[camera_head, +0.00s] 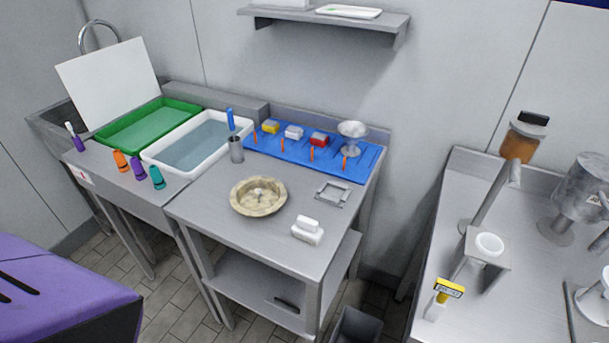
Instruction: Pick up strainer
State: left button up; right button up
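No object is clearly recognisable as a strainer. A blue-handled tool (230,119) stands upright in a grey metal cup (236,150) at the back of the middle steel table (215,215); the tool's lower end is hidden in the cup. A round, shallow, beige dish (258,197) with lumps at its centre sits in front of the cup. A small pale bowl on a stand (352,131) is at the back right of the blue mat. Neither of my grippers is in view.
A blue mat (345,172) holds small coloured blocks and orange sticks. White (155,158) and green (110,139) trays lie left. A grey square frame (333,194) and white block (307,231) lie right of the dish. A separate counter (500,315) stands right, beyond a gap.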

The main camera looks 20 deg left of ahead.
aim_at(259, 196)
jog(key=j+z, duration=0.75)
jog(key=k+j, duration=0.1)
jog(key=j, duration=0.3)
jog(key=k+j, duration=0.1)
jog(key=j, duration=0.35)
jog(key=k+j, duration=0.15)
jog(key=j, duration=0.25)
jog(key=k+j, duration=0.1)
jog(key=j, duration=0.3)
jog(key=k+j, duration=0.1)
jog(key=j, duration=0.3)
